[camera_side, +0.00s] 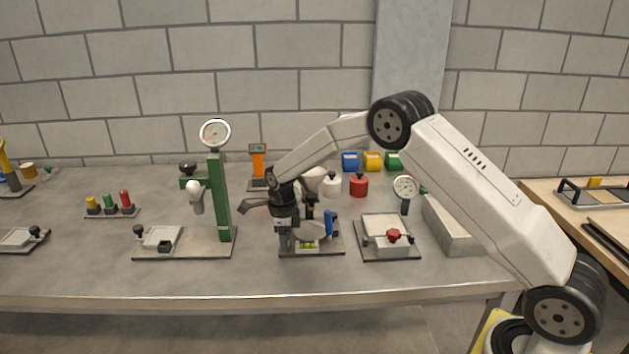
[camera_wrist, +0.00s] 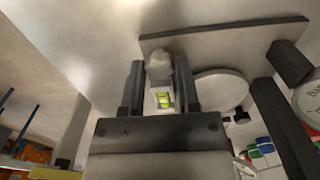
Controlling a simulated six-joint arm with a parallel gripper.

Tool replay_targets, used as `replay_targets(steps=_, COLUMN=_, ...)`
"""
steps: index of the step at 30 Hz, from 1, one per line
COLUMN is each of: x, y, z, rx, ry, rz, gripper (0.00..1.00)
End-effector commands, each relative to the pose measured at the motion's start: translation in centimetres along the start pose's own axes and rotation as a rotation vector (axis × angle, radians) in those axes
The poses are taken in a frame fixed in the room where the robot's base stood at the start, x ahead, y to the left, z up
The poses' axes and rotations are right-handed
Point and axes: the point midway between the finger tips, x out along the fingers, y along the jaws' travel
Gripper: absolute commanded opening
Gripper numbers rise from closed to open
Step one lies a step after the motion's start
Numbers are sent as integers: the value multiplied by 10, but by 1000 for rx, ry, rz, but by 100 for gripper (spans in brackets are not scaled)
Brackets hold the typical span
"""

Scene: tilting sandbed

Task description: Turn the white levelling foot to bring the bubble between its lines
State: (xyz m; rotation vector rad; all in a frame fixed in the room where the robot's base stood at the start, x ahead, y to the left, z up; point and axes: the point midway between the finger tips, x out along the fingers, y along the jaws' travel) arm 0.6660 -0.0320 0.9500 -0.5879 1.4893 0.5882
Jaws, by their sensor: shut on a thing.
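The levelling stand has a dark base plate (camera_side: 325,251) on the bench in the side view, with a yellow-green bubble vial (camera_side: 308,246) at its front. The vial (camera_wrist: 165,99) also shows in the wrist view, with dark lines across it; the bubble's place between them is too small to tell. My gripper (camera_side: 284,243) points down at the stand's left front. In the wrist view, the white levelling foot (camera_wrist: 158,66) is between the fingertips of my gripper (camera_wrist: 159,62), which is shut on it. In the side view my fingers mostly hide the foot.
A green gauge stand (camera_side: 223,195) stands to the left. A plate with a red knob (camera_side: 393,235) and a dial gauge (camera_side: 404,187) is to the right. A blue post (camera_side: 328,222) rises close beside my gripper. The bench's front strip (camera_side: 270,282) is clear.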

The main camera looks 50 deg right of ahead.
Motion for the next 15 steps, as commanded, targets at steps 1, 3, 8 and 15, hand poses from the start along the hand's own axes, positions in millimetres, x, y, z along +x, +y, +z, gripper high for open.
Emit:
replay_targets(steps=1, x=0, y=0, z=0, rx=-31, ry=2, rz=1, gripper=0)
replay_targets(steps=3, x=0, y=0, z=0, rx=-70, ry=2, rz=1, gripper=0)
replay_targets(steps=8, x=0, y=0, z=0, rx=-120, ry=2, rz=1, gripper=0)
replay_targets(steps=15, x=0, y=0, z=0, rx=-123, ry=2, rz=1, gripper=0)
